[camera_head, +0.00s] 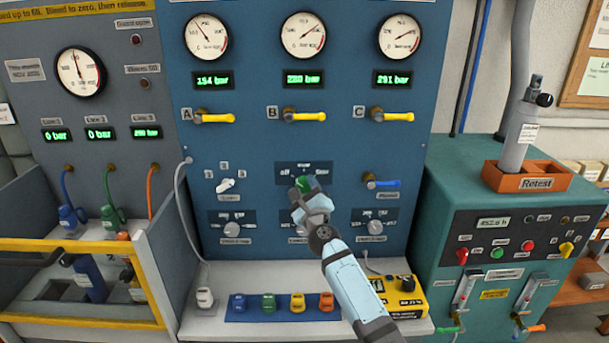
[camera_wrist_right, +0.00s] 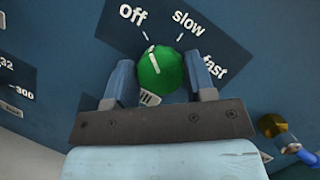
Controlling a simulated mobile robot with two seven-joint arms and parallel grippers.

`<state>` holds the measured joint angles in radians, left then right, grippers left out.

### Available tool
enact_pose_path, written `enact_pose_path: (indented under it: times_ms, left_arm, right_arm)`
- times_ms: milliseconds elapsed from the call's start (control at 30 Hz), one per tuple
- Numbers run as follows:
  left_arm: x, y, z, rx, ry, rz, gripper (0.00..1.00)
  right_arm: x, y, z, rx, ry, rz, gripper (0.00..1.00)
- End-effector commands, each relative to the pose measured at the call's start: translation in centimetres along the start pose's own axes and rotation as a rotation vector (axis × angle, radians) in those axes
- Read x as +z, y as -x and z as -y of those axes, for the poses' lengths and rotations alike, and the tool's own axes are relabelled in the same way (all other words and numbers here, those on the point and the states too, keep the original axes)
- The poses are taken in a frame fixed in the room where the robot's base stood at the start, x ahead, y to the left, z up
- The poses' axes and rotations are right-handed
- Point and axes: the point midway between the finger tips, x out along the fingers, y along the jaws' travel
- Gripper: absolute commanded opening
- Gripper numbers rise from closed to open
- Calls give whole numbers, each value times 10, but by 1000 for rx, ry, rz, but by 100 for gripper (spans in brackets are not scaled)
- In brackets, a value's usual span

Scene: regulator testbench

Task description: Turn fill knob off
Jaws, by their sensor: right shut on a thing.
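The fill knob is round and green with a white pointer line. In the right wrist view the fill knob (camera_wrist_right: 163,75) sits on a dark plate marked "off", "slow" and "fast". Its white line points up and left, roughly in line with the "off" tick. My right gripper (camera_wrist_right: 160,68) has a finger on each side of the knob and is shut on it. In the head view the right gripper (camera_head: 304,190) is at the middle of the blue panel and covers part of the knob (camera_head: 304,183). My left gripper is not in view.
A blue-handled valve (camera_head: 382,183) is right of the knob, and a white lever (camera_head: 225,185) is left of it. Yellow valve handles (camera_head: 305,116) and gauges are above. Smaller dials (camera_head: 232,228) are below. A shelf holds coloured pieces and a yellow box (camera_head: 408,299).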

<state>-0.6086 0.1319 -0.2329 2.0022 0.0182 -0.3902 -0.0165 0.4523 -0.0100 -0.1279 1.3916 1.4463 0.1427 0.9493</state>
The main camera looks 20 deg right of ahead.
Motion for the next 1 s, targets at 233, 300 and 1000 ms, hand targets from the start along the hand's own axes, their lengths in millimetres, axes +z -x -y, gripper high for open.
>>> enact_pose_path:
  times_ms: [233,300,1000]
  left_arm:
    - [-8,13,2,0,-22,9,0]
    - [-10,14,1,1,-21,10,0]
    - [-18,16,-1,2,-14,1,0]
  right_arm:
    - [2,-1,3,40,100,0,26]
    - [2,-1,3,46,117,0,26]
    - [0,0,1,56,142,0,76]
